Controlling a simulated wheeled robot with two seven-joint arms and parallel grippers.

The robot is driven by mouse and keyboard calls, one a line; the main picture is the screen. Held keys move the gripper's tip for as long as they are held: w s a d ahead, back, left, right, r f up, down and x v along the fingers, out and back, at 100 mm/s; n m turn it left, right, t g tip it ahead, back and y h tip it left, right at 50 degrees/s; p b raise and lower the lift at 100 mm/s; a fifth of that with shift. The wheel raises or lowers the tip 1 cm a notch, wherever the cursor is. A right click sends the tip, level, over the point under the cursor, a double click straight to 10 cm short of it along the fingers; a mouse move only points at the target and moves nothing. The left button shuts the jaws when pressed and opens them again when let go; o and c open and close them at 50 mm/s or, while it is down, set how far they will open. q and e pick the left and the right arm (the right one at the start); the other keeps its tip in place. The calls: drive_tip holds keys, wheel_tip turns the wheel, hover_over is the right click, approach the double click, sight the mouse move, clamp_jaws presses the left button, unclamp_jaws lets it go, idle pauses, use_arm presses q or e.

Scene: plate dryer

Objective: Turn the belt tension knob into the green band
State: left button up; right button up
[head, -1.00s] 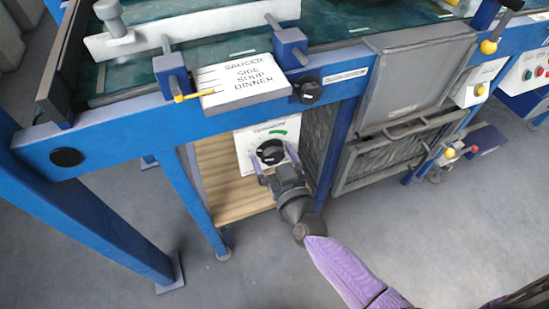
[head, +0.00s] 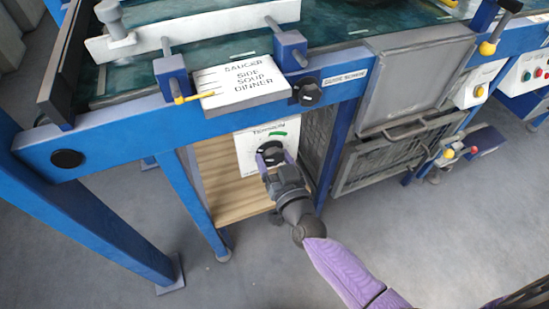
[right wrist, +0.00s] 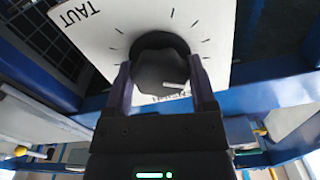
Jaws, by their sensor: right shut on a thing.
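The belt tension knob (head: 270,152) is a black round knob on a white panel (head: 246,158) headed "Tension", under the blue machine frame. A green band (head: 279,135) is printed on the panel above and right of the knob. My right gripper (head: 272,160) reaches up from below and is shut on the knob. In the right wrist view, the purple fingers of my right gripper (right wrist: 162,92) stand on both sides of the knob (right wrist: 160,62). A white pointer mark shows on the knob there, and the panel (right wrist: 112,32) shows "TAUT" and tick marks. My left gripper is not in view.
A second black knob (head: 308,91) sits on the blue rail above. Beside it is a sign plate (head: 245,84) reading "Saucer, Side, Soup, Dinner" with a yellow pointer. A blue leg (head: 196,205) stands left of the panel, and a grey mesh door (head: 400,150) stands right.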

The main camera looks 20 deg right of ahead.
drive_tip(key=shift+m, duration=0.9)
drive_tip(key=m, duration=0.2)
drive_tip(key=shift+m, duration=1.3)
drive_tip(key=m, duration=0.2)
drive_tip(key=shift+a+m, duration=0.1)
drive_tip(key=shift+m, duration=0.3)
drive_tip(key=m, duration=0.5)
drive_tip(key=shift+m+b, duration=0.3)
drive_tip(key=shift+r+m, duration=0.1)
drive_tip(key=shift+m, duration=0.8)
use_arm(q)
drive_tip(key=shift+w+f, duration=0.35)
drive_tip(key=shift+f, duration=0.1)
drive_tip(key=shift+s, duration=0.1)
